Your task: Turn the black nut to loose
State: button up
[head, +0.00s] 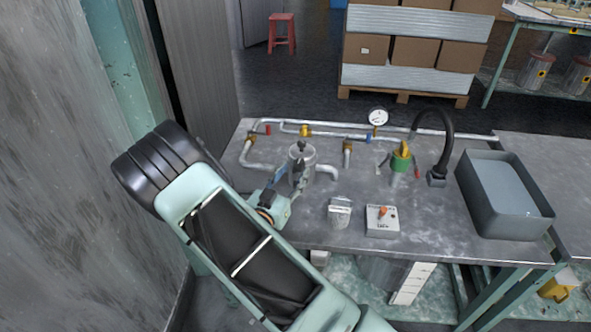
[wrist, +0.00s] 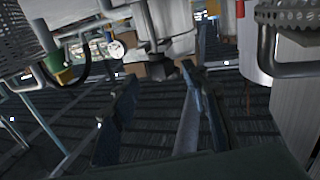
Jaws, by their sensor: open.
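A grey cylindrical vessel (head: 302,166) stands among the pipes on the left half of the bench. A small dark piece on its top (head: 301,146) looks like the black nut; I cannot be sure. My gripper (head: 283,181) is beside the vessel, at its left and front in the head view. The wrist view appears upside down. There, a dark nut-like piece (wrist: 156,68) shows on the end of a pale cylinder, near my open gripper's fingertips (wrist: 160,80). The gap between my fingers (wrist: 160,115) is empty. I cannot tell how far the piece is from the fingers.
A gauge (head: 378,116), a green and yellow valve (head: 401,157) and a black hose (head: 447,135) stand to the right. A switch box (head: 382,222) sits near the front edge. A grey bin (head: 505,228) is at the right. Pipes run behind the vessel.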

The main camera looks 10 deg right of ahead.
aim_at(299, 166)
jog(key=shift+x, duration=1.2)
grip_shut()
